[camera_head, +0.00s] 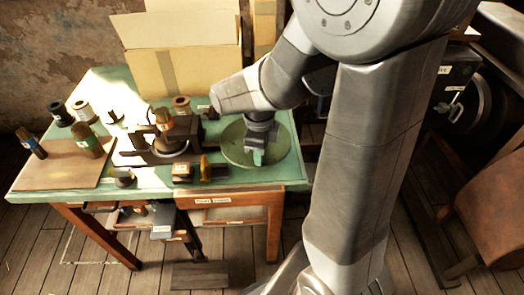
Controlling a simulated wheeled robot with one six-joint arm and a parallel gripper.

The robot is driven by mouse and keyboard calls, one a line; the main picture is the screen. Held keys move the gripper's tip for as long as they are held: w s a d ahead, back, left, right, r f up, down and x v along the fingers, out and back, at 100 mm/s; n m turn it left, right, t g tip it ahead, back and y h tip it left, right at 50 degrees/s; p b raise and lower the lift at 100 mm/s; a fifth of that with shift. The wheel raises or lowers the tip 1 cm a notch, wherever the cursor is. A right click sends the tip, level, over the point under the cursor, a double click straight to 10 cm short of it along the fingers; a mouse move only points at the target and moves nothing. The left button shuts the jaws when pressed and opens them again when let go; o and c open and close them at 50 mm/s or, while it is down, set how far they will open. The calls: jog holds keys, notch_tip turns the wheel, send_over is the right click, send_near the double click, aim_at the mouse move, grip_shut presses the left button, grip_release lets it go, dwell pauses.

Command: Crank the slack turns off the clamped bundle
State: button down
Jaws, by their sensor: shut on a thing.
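My gripper (258,146) points down over a green round dish-like disc (232,150) at the right end of the table. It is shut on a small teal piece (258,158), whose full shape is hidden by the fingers. I cannot tell whether this piece touches the disc. To the left, a dark press-like fixture (150,156) stands on the table with an orange-brown upright piece (164,121) at its middle. Which part is the clamped bundle is too small to tell.
The green-topped table (100,90) carries a brown board (62,168) with bottles, several small spools, and a yellow-marked piece (205,168) near the front edge. An open cardboard box (190,70) stands behind. Dark machinery (455,85) stands at the right.

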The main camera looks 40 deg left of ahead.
jog(key=shift+s+a, duration=0.25)
dwell(0.4)
jog(key=c, duration=1.3)
grip_release()
notch_tip(320, 180, up, 14)
jog(key=shift+f, duration=0.1)
